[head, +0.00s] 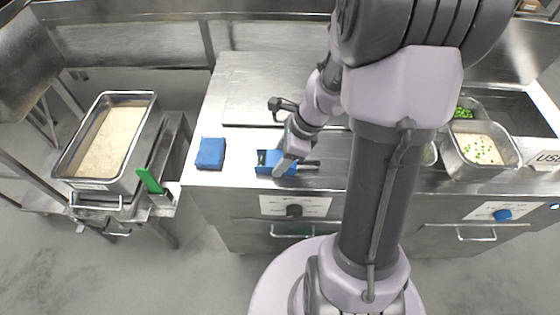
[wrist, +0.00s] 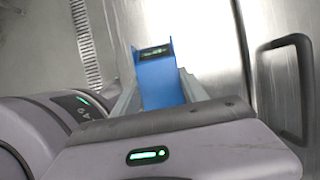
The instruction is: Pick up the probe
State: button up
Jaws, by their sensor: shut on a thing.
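The probe (head: 266,158) is blue, at the counter's front edge left of my arm in the head view. My gripper (head: 286,164) is shut on it there. In the wrist view the blue probe body (wrist: 160,82), with a dark display panel at its far end, sits between the two grey fingers of my gripper (wrist: 155,88). Its near end is hidden behind the gripper body. I cannot tell whether the probe touches the counter or is just above it.
A blue block (head: 210,153) lies on the steel counter (head: 236,90), left of the probe. A pan of rice (head: 148,108) and a green-handled tool (head: 150,181) are on the left cart. A food pan (head: 510,155) and chopped greens (head: 463,113) are at right.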

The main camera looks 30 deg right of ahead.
aim_at(280, 158)
notch_tip(280, 158, up, 16)
jog(key=p, duration=1.1)
jog(key=shift+r, duration=0.2)
jog(key=shift+c, duration=0.4)
jog(key=shift+f, duration=0.2)
